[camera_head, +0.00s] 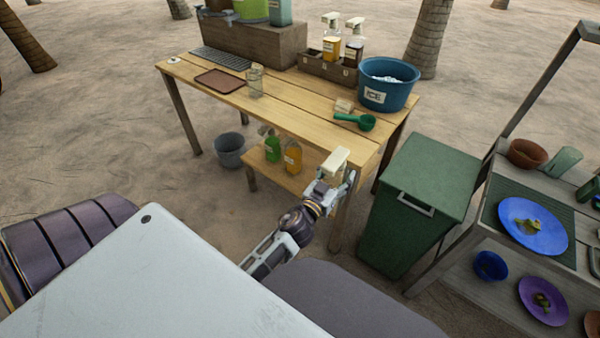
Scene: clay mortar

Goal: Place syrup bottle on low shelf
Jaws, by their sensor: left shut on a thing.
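My left gripper (330,190) is at the front right corner of the wooden table (300,113). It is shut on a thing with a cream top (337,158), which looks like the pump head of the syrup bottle. The body of that bottle is mostly hidden by the gripper. The low shelf (262,171) is under the table, to the left of the gripper. A green bottle (272,149) and an orange bottle (292,158) stand upright on it. My right gripper is not in view.
Two pump bottles stand in a wooden caddy (318,66) on the table, beside a blue ice bucket (388,92). A green scoop (362,122) lies near the table's right end. A green bin (415,200) stands to the right of the gripper. A grey bucket (229,152) stands left of the shelf.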

